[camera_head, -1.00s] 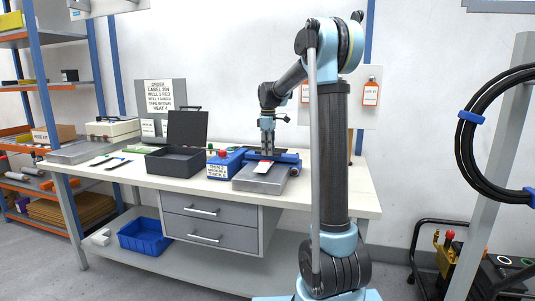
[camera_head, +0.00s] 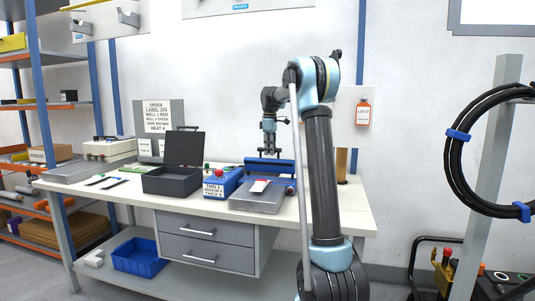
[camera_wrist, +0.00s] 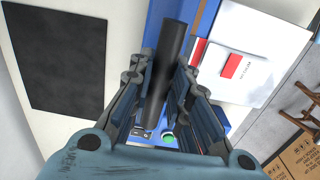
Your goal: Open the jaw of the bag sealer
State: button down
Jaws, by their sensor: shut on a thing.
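The bag sealer is a blue machine (camera_head: 222,184) with a printed label on the table, beside a grey platform (camera_head: 257,203). Its blue jaw bar (camera_head: 270,169) stands raised behind the platform. My gripper (camera_head: 268,152) is above the jaw bar. In the wrist view, a dark round handle bar (camera_wrist: 166,62) runs between my gripper's fingers (camera_wrist: 162,85), which are shut on it. A green button (camera_wrist: 168,138) shows below the fingers.
An open dark case (camera_head: 172,180) stands left of the sealer. A brown cylinder (camera_head: 341,164) stands at the right. The table's front strip is clear.

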jog(key=w+d+f+g, duration=0.1)
jog(key=w+d, duration=0.1)
jog(key=w, duration=0.7)
jog(key=shift+d+f, duration=0.35)
jog(key=shift+d, duration=0.3)
jog(key=c, duration=1.7)
grip_release()
jog(key=shift+w, duration=0.1)
jog(key=shift+o, duration=0.9)
jog(key=shift+w+f, duration=0.25)
jog(key=shift+f, duration=0.1)
jog(key=shift+s+a+g, duration=0.1)
jog(key=shift+a+g, duration=0.05)
jog(key=shift+g, duration=0.15)
jog(key=shift+s+a+r+y, duration=0.1)
jog(key=shift+r+y, duration=0.05)
jog(key=shift+y, duration=0.15)
notch_tip(320, 180, up, 12)
jog(key=w, duration=0.1)
jog(key=shift+w+d, duration=0.25)
jog(key=shift+w, duration=0.05)
